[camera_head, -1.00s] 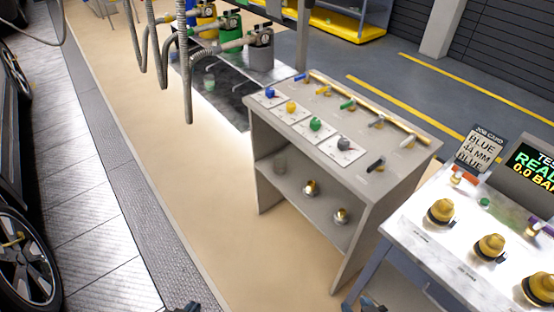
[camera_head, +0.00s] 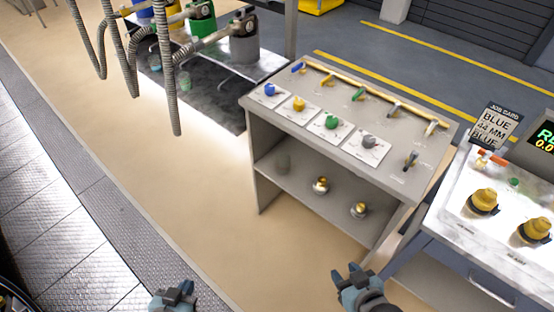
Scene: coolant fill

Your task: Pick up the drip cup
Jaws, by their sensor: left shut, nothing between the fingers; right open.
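Small clear vessels (camera_head: 155,82) also show on the dark tray under the hoses, and I cannot tell for sure which one is the drip cup. My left gripper (camera_head: 180,290) is at the bottom edge, shut and empty, over the floor. My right gripper (camera_head: 350,274) is open and empty, in front of the cart's right side, apart from the cup.
A bench (camera_head: 450,222) with yellow caps and a job card (camera_head: 495,126) stands right. Hoses (camera_head: 130,75) hang at left. The beige floor (camera_head: 200,200) is clear.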

